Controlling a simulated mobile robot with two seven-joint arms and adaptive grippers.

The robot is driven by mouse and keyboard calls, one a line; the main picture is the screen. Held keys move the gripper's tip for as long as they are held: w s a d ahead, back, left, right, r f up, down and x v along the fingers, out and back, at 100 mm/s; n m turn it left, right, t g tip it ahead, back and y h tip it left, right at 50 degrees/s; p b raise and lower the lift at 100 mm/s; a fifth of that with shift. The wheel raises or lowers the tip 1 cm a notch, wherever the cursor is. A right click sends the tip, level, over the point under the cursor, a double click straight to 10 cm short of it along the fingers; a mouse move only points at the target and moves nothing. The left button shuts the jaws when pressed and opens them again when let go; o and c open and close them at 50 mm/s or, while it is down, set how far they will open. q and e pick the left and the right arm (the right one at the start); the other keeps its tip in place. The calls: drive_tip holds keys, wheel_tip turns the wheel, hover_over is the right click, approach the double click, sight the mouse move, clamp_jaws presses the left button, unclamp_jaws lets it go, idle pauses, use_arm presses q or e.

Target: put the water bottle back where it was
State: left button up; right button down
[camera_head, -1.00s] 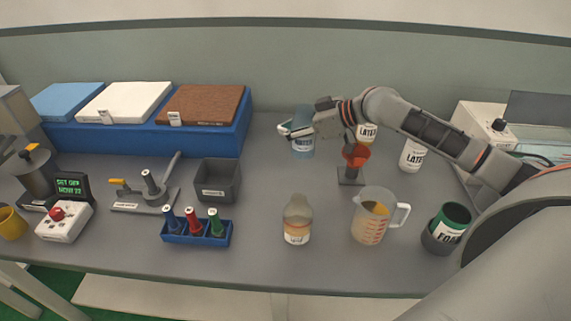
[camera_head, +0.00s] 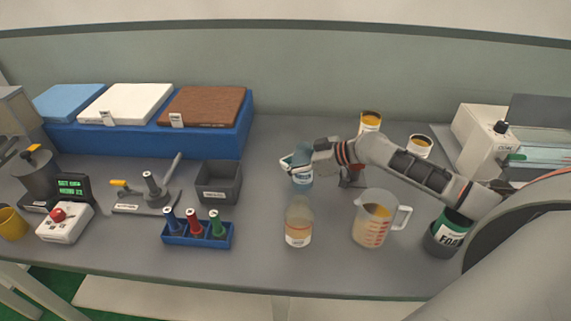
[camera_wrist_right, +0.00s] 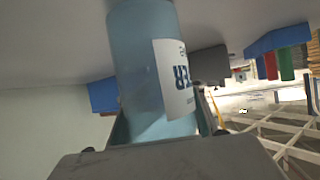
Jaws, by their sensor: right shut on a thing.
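The water bottle (camera_head: 302,182) is blue with a white label. It stands roughly upright near the middle of the table, and its top is partly hidden by my right gripper (camera_head: 299,162). My right gripper is shut on it. In the right wrist view the water bottle (camera_wrist_right: 140,60) fills the space between the fingers, with part of its label lettering showing. I cannot tell whether its base touches the table. My left gripper is not in view.
A clear bottle (camera_head: 299,225) stands just in front, and a measuring jug (camera_head: 370,222) stands to its right. A grey bin (camera_head: 218,184) and a blue rack (camera_head: 197,236) are to the left. A small stand (camera_head: 352,178) is partly behind my arm. Table behind the bottle is clear.

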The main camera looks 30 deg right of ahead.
drive_tip(key=shift+f, duration=0.15)
drive_tip(key=c, duration=1.3)
unclamp_jaws()
drive_tip(key=shift+r, duration=0.25)
drive_tip(key=b+v, duration=0.1)
drive_tip(key=v, duration=1.1)
drive_tip(key=shift+f+b, duration=0.1)
drive_tip(key=shift+b, duration=0.25)
